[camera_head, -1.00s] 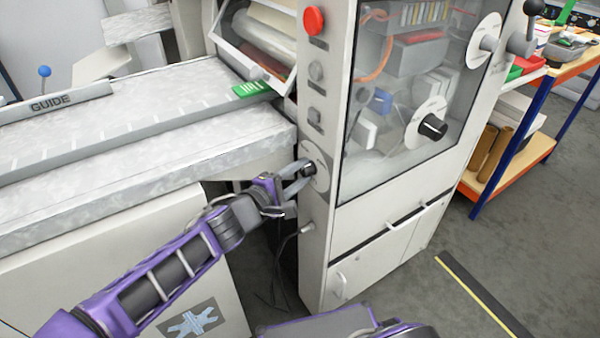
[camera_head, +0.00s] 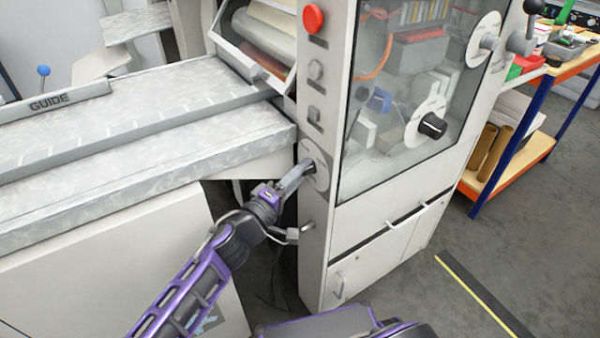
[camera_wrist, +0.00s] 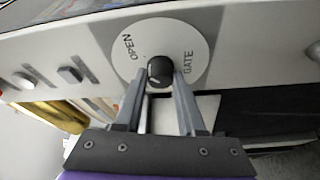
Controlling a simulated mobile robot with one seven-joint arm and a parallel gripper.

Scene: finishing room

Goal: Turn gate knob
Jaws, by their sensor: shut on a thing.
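The gate knob (camera_wrist: 160,71) is a small black round knob on a pale disc (camera_wrist: 188,40) marked "OPEN" and "GATE" in the wrist view. In the head view the disc (camera_head: 320,178) sits low on the narrow side of the white machine's cabinet. My gripper (camera_wrist: 160,78) has one finger on each side of the knob and is shut on it. In the head view my gripper (camera_head: 303,172) reaches the disc from the lower left, and its fingers mostly hide the knob. A pale mark shows on the knob's face.
A red button (camera_head: 313,19) and two grey knobs (camera_head: 315,70) sit above the disc. A grey bed with a "GUIDE" bar (camera_head: 52,100) lies left. A glass door with a black knob (camera_head: 432,126) is right.

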